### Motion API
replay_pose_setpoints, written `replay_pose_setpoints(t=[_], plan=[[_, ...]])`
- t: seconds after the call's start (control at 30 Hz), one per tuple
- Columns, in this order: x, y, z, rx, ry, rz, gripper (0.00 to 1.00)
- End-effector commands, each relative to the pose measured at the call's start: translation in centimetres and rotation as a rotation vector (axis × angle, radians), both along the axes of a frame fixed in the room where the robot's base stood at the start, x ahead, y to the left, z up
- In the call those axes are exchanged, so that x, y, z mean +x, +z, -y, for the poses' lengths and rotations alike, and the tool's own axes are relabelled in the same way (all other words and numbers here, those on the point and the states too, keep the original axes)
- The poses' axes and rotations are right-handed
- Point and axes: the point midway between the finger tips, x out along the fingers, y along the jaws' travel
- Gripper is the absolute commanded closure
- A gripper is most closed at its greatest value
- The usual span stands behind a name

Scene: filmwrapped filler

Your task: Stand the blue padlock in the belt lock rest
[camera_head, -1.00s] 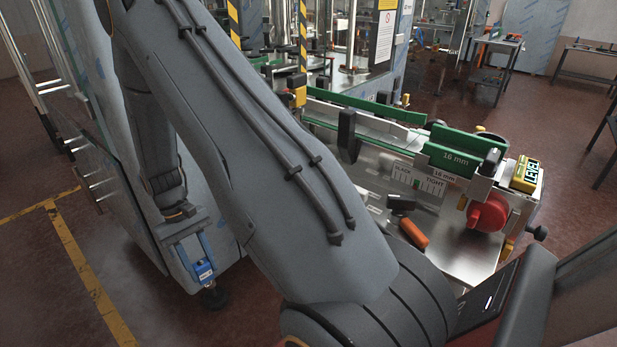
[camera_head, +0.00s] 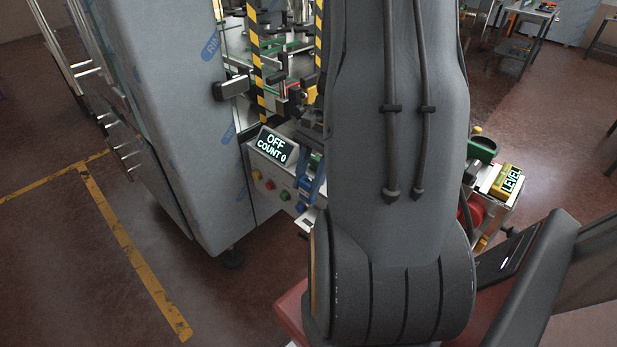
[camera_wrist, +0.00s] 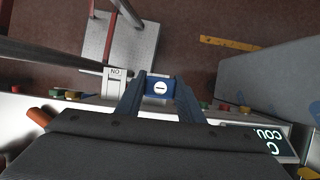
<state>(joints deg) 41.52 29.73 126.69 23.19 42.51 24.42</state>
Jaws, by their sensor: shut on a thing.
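The blue padlock (camera_wrist: 161,86) is between the two fingers of my gripper (camera_wrist: 160,79) in the wrist view, with a pale slotted disc on the face toward the camera. My gripper is shut on it. In the head view my gripper (camera_head: 304,200) and the padlock (camera_head: 302,207) are small, in front of the machine's button panel and partly beside my arm. A pale bracket marked "NO" (camera_wrist: 115,74) stands just left of the fingers in the wrist view, apart from the padlock. I cannot tell whether it is the belt lock rest.
A display reading "OFF COUNT 0" (camera_head: 273,147) and coloured buttons (camera_head: 270,185) are left of my gripper. A tall film-wrapped cabinet (camera_head: 165,110) stands further left. A yellow "LEVEL" box (camera_head: 508,182) is at right. My arm hides much of the conveyor.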

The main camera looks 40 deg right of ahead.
Motion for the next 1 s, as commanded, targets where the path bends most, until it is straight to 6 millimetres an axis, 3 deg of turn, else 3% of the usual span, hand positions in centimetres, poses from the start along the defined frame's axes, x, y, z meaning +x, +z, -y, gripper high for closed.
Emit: replay_pose_setpoints(t=[0.47,1.0], plan=[[0.0,-0.3,-0.1,0.002,0.002,0.001,0.92],[0.1,-2.9,-0.1,0.002,0.003,0.001,0.92]])
